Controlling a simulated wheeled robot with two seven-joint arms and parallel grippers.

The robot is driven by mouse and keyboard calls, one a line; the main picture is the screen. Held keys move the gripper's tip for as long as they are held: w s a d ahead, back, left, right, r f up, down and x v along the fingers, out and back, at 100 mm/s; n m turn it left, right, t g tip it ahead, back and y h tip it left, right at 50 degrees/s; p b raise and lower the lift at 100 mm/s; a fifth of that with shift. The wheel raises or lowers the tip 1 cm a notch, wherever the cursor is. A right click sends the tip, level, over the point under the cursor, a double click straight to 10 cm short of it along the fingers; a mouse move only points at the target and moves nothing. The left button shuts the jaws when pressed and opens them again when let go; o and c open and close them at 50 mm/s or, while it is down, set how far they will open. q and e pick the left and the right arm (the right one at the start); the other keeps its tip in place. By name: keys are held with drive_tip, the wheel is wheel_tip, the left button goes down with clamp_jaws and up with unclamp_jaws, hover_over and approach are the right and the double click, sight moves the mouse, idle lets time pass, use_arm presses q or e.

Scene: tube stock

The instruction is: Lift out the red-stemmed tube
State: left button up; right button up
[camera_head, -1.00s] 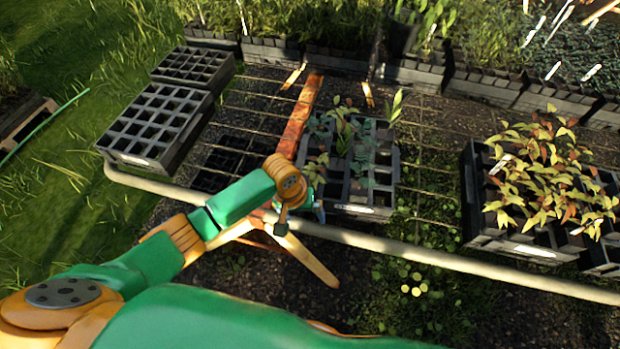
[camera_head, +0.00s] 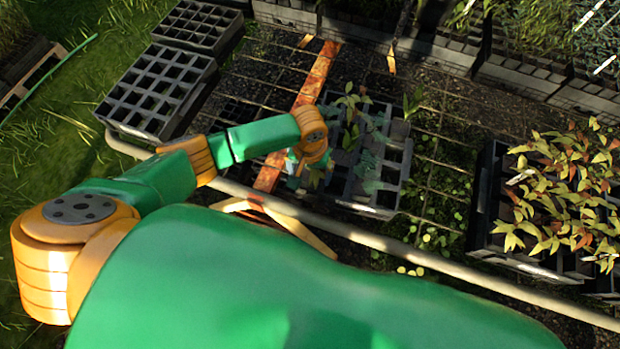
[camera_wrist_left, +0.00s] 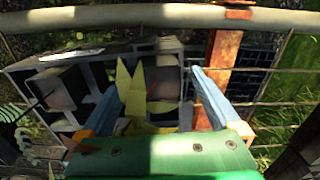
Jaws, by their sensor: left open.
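A grey crate of square cells (camera_head: 384,211) stands on the wire mesh bench in the head view, with a few leafy plants in it. My left gripper (camera_head: 303,170) is at the crate's left side, partly hidden by my own wrist. In the left wrist view, my left gripper (camera_wrist_left: 155,82) is open, its two blue-grey fingers apart. A plant with pointed yellow-green leaves (camera_wrist_left: 132,92) shows between the fingers, apparently not gripped. The crate's cells (camera_wrist_left: 92,75) lie behind it. I cannot make out a red stem on any tube. My right gripper is not in view.
A pale rail (camera_head: 420,255) runs along the bench's front edge. A rusty bar (camera_head: 318,75) crosses the mesh beside the crate. Empty grey trays (camera_head: 160,90) stand at left. A crate with yellow-red foliage (camera_head: 565,185) stands at right.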

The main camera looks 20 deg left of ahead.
use_arm(q)
drive_tip(key=shift+w+f, duration=0.1)
drive_tip(key=shift+w, duration=0.1)
drive_tip(key=shift+c, duration=0.4)
drive_tip(key=shift+s, duration=0.2)
drive_tip(key=c, duration=1.1)
drive_tip(key=shift+w, duration=0.1)
clamp_jaws()
